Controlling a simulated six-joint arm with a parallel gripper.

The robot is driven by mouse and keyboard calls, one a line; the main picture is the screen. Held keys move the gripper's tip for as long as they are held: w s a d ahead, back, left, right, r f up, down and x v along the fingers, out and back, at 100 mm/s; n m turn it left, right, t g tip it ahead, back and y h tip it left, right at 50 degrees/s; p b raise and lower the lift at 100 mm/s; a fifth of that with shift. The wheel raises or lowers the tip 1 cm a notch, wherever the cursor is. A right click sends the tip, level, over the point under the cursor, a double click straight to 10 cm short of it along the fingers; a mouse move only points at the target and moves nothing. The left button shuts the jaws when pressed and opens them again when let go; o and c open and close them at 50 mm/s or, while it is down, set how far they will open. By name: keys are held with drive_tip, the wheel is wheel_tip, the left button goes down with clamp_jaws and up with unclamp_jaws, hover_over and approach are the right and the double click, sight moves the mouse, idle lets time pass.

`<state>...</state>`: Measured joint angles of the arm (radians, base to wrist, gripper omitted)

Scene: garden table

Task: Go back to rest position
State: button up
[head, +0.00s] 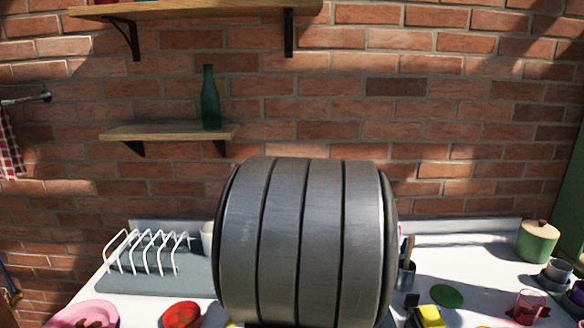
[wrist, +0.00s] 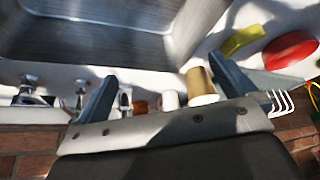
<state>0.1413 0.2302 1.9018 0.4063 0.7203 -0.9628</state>
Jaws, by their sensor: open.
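In the wrist view my gripper (wrist: 162,68) shows as two dark grey fingers set wide apart. It is open, with nothing held between the fingers. Beyond the fingers are a metal sink (wrist: 120,40), a tan cup (wrist: 201,84) and a white cup (wrist: 170,99). The tan cup appears close beside the right finger; I cannot tell whether they touch. The head view does not show my gripper; a large grey arm link of mine fills its middle and hides the counter behind it.
A white dish rack (head: 148,252) stands on the left, with a pink plate (head: 84,313) and a red bowl (head: 181,315) in front. On the right are a green canister (head: 537,242), a utensil holder (head: 405,277) and a yellow sponge (head: 431,316). A bottle (head: 210,99) stands on the lower shelf (head: 168,131).

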drive_tip(key=d+m+h, duration=0.3)
drive_tip(key=d+m, duration=0.6)
drive_tip(key=d, duration=0.5)
drive_tip(key=shift+w+d+t+h, duration=0.15)
drive_tip(key=shift+w+t+h, duration=0.15)
drive_tip(key=shift+w, duration=0.1)
